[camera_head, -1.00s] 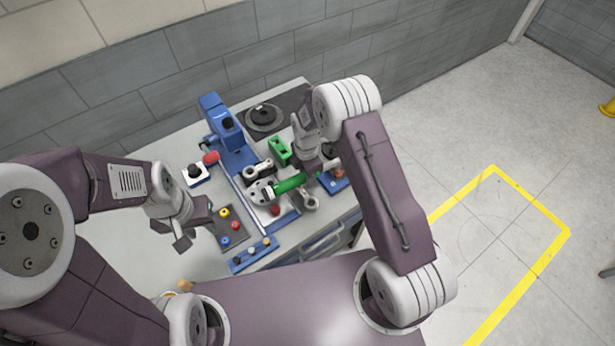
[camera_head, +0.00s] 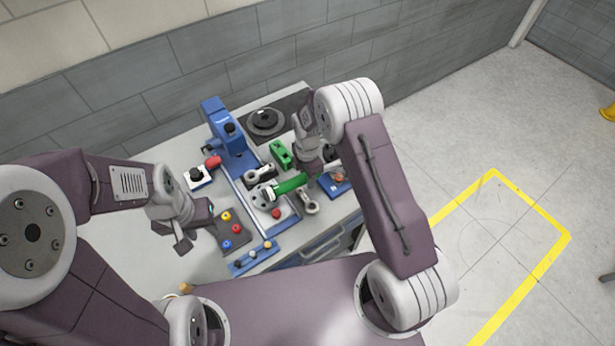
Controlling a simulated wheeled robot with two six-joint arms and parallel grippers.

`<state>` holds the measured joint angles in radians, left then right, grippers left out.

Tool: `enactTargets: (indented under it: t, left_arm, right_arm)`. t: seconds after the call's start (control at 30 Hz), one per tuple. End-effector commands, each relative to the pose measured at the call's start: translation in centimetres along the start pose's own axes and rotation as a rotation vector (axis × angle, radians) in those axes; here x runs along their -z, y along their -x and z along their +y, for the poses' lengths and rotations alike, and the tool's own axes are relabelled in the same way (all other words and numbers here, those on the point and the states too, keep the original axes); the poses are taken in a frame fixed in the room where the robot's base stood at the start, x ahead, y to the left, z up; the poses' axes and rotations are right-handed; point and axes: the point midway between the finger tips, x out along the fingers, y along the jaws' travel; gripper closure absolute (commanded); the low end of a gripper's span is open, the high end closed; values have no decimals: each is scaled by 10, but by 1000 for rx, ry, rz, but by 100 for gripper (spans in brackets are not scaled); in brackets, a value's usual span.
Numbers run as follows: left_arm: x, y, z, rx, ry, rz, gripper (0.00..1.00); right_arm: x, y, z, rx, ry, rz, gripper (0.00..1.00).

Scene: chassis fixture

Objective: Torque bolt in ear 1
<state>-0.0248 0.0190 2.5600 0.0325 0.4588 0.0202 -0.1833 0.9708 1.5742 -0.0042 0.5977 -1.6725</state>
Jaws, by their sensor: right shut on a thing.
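The chassis part (camera_head: 263,197), grey with round ears, sits in the blue fixture (camera_head: 240,197) on the workbench. Another round grey ear (camera_head: 311,207) shows at its lower right. A green tool (camera_head: 290,184) lies across toward the part, its left end over the part's round grey end. My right gripper (camera_head: 313,170) is shut on the green tool; its fingertips are partly hidden by my arm. My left gripper (camera_head: 189,231) is at the left, beside the dark tray and away from the part. Its fingers are too small to tell open from shut. Which ear is ear 1 cannot be told.
A dark tray (camera_head: 236,241) holds red, yellow and blue pieces. A blue rack (camera_head: 247,262) lies at the front edge. A blue press-like stand (camera_head: 222,128), a green block (camera_head: 281,153), a black disc (camera_head: 264,121) and a button box (camera_head: 198,177) stand farther back.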

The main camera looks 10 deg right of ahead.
Motion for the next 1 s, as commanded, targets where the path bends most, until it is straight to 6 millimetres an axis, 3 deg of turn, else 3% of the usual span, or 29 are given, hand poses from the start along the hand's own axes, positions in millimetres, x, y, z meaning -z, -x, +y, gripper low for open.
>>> enactTargets:
  t: [0.43, 1.0]
  left_arm:
    - [1, 6, 0, 0, 0, 0, 64]
    - [4, 34, 1, 0, 0, 0, 64]
  right_arm:
    - [0, 9, 1, -3, 0, 0, 100]
    - [0, 46, 1, -3, 0, 0, 100]
